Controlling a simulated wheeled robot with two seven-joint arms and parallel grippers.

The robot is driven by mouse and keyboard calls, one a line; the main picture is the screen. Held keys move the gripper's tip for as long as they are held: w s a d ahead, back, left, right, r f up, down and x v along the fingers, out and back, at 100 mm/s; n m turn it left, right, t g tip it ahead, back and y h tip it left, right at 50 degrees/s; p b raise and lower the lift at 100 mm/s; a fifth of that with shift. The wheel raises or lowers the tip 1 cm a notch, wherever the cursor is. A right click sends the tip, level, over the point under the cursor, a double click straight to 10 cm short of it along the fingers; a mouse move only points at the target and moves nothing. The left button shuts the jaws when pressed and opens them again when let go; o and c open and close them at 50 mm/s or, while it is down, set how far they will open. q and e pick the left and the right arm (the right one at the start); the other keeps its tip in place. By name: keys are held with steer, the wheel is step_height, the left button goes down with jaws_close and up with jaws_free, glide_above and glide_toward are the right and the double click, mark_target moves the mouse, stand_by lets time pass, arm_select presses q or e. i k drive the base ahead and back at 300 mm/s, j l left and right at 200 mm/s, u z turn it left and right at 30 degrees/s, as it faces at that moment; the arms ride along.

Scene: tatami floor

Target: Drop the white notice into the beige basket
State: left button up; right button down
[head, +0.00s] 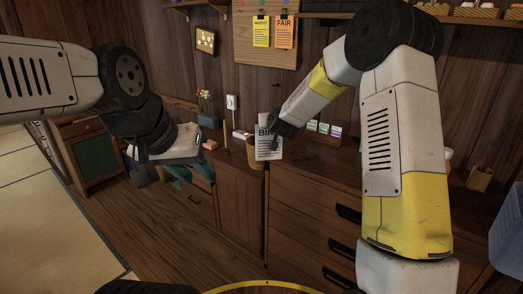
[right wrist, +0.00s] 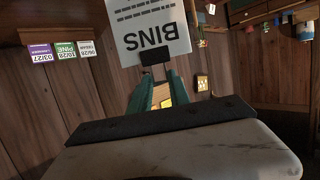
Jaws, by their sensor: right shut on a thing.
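The white notice (head: 268,148), printed "BINS", hangs upright from my right gripper (head: 280,126) above the front of the wooden cabinets. In the right wrist view the notice (right wrist: 150,32) appears upside down at the tips of my right gripper (right wrist: 156,72), which is shut on it. The beige basket (head: 251,153) shows as a tan strip just left of and behind the notice, which hides most of it. I cannot tell whether the notice is over its opening. My left gripper (head: 190,175) is at the left, empty, its teal fingers apart.
Wooden cabinets (head: 310,203) run along the wall. A tan pen cup (head: 480,178) and a blue crate (head: 508,232) stand at right. The floor at lower left is clear.

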mark_target(260, 167)
steer(key=i+j, duration=0.1)
steer(key=i, duration=0.35)
steer(key=i+j, duration=0.1)
steer(key=i, duration=0.3)
